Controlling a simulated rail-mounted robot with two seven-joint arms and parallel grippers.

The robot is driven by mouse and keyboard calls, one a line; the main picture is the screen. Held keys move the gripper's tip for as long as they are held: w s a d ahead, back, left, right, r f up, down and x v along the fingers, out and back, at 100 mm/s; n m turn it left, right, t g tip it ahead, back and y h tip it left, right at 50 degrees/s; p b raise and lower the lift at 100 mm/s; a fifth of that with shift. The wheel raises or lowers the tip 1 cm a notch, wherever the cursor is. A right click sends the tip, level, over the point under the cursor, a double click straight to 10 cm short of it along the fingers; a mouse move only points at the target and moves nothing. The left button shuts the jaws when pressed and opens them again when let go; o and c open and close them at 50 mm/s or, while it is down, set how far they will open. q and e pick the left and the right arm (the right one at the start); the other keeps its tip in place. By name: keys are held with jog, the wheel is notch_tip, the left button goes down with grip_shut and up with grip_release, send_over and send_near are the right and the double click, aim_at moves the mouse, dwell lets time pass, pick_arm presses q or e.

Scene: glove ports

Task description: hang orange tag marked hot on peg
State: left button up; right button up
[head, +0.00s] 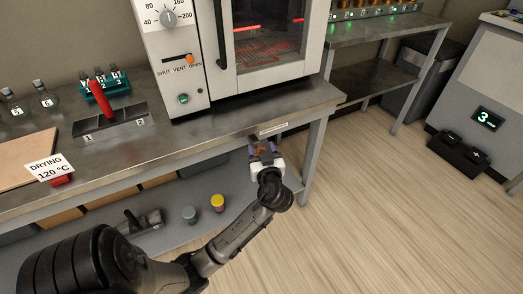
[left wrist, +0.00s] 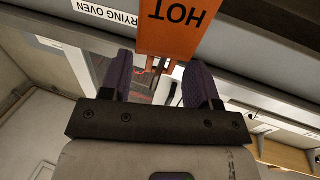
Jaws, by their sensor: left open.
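The orange tag (left wrist: 172,28) marked HOT shows at the top of the left wrist view, with its lettering upside down. It is at the bench's front edge beside the white drying oven label (left wrist: 112,14). My left gripper (left wrist: 166,75) is open, with its two purple fingers on either side of the tag's near end. Small reddish parts show between the fingers; I cannot tell whether a peg is among them. In the head view my left gripper (head: 265,149) is just below the label (head: 273,129), and the tag is mostly hidden. My right gripper is not in view.
The oven (head: 270,45) stands on the metal bench (head: 230,122). Yellow (head: 217,202) and grey (head: 189,214) pieces sit on the lower shelf.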

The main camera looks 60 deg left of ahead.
pick_arm(q)
jog(key=shift+d+r, duration=0.1)
jog(key=shift+d, duration=0.15)
jog(key=p+v, duration=0.3)
jog(key=v, duration=1)
jog(key=shift+d, duration=0.2)
